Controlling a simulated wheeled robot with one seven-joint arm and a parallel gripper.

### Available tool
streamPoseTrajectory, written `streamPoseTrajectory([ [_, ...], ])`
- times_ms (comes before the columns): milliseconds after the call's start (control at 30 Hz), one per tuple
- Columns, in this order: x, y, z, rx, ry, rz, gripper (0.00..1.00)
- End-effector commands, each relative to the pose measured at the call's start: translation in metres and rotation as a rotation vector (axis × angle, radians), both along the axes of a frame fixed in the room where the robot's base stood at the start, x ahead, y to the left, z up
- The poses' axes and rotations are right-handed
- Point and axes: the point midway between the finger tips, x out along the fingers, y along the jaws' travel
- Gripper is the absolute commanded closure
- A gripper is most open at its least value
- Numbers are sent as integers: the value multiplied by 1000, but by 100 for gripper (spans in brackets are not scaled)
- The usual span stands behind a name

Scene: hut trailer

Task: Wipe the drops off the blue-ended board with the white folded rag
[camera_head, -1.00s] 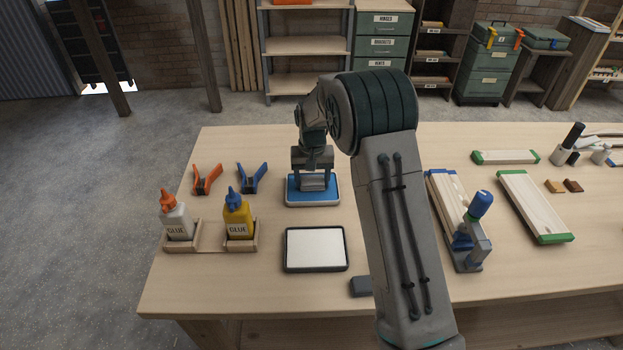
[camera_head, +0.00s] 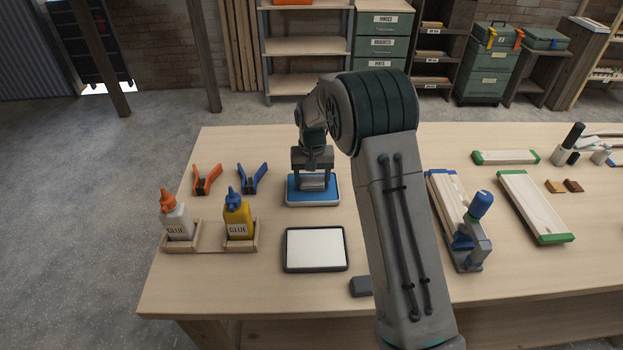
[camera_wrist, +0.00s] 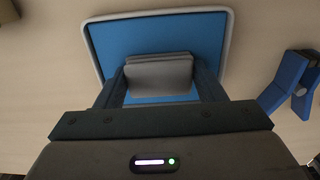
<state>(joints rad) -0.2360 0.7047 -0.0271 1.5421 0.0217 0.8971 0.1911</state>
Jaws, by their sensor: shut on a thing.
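My gripper (camera_wrist: 158,88) points down over the blue tray with a pale rim (camera_head: 293,188). It is shut on the folded rag (camera_wrist: 158,72), which looks grey in the shade between the fingers. In the head view the rag (camera_head: 313,181) shows just below my gripper. I cannot tell if it touches the tray. The blue-ended board (camera_head: 447,197) lies right of my arm, with a blue-handled clamp (camera_head: 474,232) at its near end. My arm hides part of its surroundings. Drops on it are too small to make out.
A dark-rimmed white tray (camera_head: 316,250) lies nearer the front edge. Glue bottles (camera_head: 178,220) in wooden holders and orange (camera_head: 206,179) and blue (camera_head: 252,178) spring clamps are left. Green-ended boards (camera_head: 535,206) lie right. A dark grey block (camera_head: 361,287) is partly behind my arm.

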Motion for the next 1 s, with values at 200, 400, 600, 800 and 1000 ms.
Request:
streamPoseTrajectory([
  [200,0,0,18,0,-2,0,55],
  [400,0,0,35,0,-1,0,55],
  [600,1,0,51,1,-3,0,55],
  [800,1,0,67,0,-2,0,55],
  [1000,1,0,69,0,-2,0,55],
])
